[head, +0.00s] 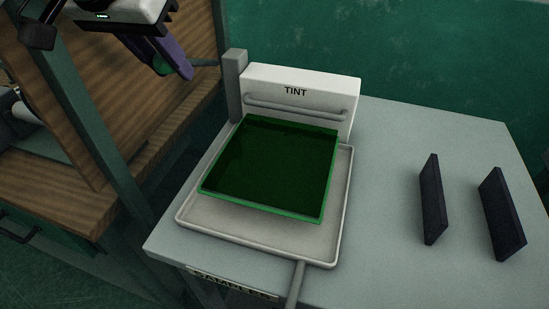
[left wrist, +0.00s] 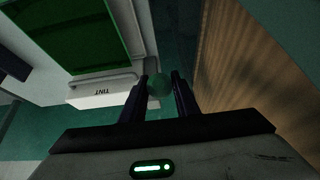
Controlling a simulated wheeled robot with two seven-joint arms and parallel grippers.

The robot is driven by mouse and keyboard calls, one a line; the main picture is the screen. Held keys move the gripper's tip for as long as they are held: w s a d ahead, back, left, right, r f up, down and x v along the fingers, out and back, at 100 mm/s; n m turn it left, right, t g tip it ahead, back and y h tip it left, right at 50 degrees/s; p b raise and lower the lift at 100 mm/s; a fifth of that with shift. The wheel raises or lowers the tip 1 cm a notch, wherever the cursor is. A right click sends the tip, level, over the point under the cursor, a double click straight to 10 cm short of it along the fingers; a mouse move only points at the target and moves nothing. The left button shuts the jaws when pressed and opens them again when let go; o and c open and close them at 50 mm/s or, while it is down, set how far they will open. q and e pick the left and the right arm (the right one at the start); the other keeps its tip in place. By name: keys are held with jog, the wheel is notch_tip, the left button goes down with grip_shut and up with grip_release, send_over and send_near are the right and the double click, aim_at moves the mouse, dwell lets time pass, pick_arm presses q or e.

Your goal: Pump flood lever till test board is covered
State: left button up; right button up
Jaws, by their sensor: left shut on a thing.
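The test board (head: 270,170) is a square panel with a bright green rim and a dark green face, lying in a pale grey tray (head: 215,232). Its face looks evenly dark green, with a darker strip along the back edge. It also shows in the left wrist view (left wrist: 75,30). Behind it stands a white box marked TINT (head: 300,88) with a grey bar across its front. The flood lever (head: 206,62) reaches left from a grey post. My left gripper (head: 180,66) is shut on its green knob (left wrist: 159,84), which shows between the fingers in the left wrist view.
Two dark upright slabs (head: 432,200) (head: 502,214) stand on the right of the grey table (head: 390,130). A wooden bench with a tall wooden panel (head: 130,75) and a green post (head: 100,120) are at the left. A grey pipe (head: 296,285) leaves the tray's front.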

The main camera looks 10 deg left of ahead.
pick_arm(q)
jog(key=shift+r, duration=0.1)
jog(key=o, duration=1)
jog(key=p+v, duration=0.4)
jog(key=v, duration=0.3)
